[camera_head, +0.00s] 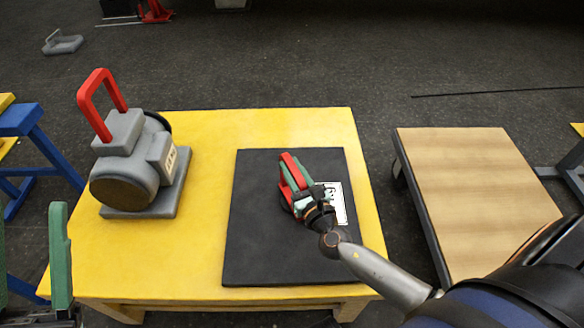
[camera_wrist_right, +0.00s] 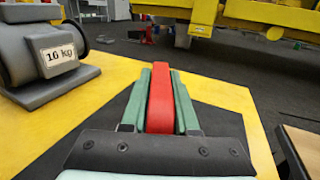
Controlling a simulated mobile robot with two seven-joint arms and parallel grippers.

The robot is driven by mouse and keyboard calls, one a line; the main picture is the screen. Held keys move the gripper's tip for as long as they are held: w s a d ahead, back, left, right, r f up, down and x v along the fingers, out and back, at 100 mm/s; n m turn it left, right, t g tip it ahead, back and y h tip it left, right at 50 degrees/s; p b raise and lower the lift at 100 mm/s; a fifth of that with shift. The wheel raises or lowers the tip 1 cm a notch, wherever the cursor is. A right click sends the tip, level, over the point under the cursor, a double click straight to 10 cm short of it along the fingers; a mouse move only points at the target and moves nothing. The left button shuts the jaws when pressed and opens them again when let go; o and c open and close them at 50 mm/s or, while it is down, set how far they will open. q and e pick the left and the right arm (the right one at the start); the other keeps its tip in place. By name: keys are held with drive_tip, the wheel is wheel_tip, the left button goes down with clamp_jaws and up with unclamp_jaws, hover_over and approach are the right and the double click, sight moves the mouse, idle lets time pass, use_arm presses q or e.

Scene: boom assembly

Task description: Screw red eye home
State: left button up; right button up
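A red part (camera_head: 290,170), which looks like the red eye, is between the green fingers of my right gripper (camera_head: 295,178), over the black mat (camera_head: 265,245). In the right wrist view the red part (camera_wrist_right: 160,97) stands between both green fingers (camera_wrist_right: 160,105), which are shut on it. Its lower end is hidden, so I cannot tell whether it sits in anything. A white label (camera_head: 340,208) with dark marks shows beside the gripper, partly covered. My left gripper (camera_head: 31,225) is at the lower left edge, its green fingers apart and nothing seen between them.
A wooden-topped table (camera_head: 480,190) is at right, across a gap. A blue trestle (camera_head: 22,120) stands left.

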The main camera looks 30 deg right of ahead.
clamp_jaws()
use_arm(q)
drive_tip(key=shift+r, duration=0.15)
use_arm(e)
drive_tip(key=shift+h, duration=0.3)
drive_tip(key=shift+r+m+h+p, duration=0.1)
drive_tip(key=shift+m+h+p, duration=0.35)
drive_tip(key=shift+m+h, duration=0.65)
drive_tip(key=shift+h, duration=0.1)
drive_tip(key=shift+m+g+h, duration=0.4)
drive_tip(key=shift+h, duration=0.4)
drive_tip(key=shift+m+g+h, duration=0.3)
drive_tip(key=shift+m+h, duration=0.1)
drive_tip(key=shift+h, duration=0.2)
use_arm(q)
drive_tip(key=w+f+n+y, duration=0.1)
drive_tip(key=w+n+y, duration=0.1)
drive_tip(key=shift+a+f+y, duration=0.2)
drive_tip(key=shift+f+y, duration=0.1)
drive_tip(key=shift+f, duration=0.1)
use_arm(e)
drive_tip(key=shift+d+m+g+h, duration=0.15)
drive_tip(key=shift+m+g+h, duration=0.15)
drive_tip(key=shift+m+h, duration=0.3)
